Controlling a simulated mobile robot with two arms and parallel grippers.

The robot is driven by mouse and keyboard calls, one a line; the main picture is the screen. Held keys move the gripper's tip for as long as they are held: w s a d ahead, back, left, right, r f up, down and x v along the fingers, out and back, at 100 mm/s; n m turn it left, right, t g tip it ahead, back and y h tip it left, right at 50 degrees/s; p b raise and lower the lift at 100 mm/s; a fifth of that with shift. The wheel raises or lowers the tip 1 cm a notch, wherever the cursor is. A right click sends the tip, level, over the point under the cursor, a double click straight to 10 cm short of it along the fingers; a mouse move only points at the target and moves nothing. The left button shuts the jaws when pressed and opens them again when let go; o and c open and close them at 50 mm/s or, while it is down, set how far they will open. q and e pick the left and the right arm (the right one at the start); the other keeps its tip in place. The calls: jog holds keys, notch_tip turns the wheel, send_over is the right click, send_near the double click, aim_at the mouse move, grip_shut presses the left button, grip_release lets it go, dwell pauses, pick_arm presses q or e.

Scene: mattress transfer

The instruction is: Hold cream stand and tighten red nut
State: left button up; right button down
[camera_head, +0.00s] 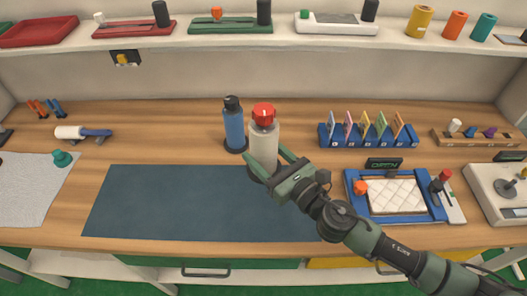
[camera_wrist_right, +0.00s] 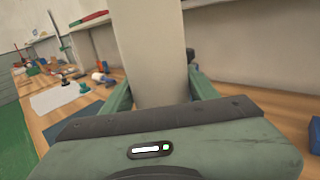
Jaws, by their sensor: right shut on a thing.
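The cream stand (camera_head: 264,142) is an upright cream cylinder on the wooden table, just behind the dark blue mat. The red nut (camera_head: 263,111) sits on its top. My right gripper (camera_head: 266,164) comes in from the lower right and is shut on the lower part of the stand, one finger on each side. In the right wrist view the cream stand (camera_wrist_right: 152,50) rises between the two green fingers, and its top is out of frame. The stand's base is partly hidden by the gripper. My left gripper is in neither view.
A blue bottle-like stand (camera_head: 233,128) with a black top is close beside the cream one on the left. A blue tray (camera_head: 349,210) with a white quilted pad and a blue card rack (camera_head: 370,142) are to the right.

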jog(key=shift+f+b, duration=6.85)
jog(key=shift+f, duration=0.65)
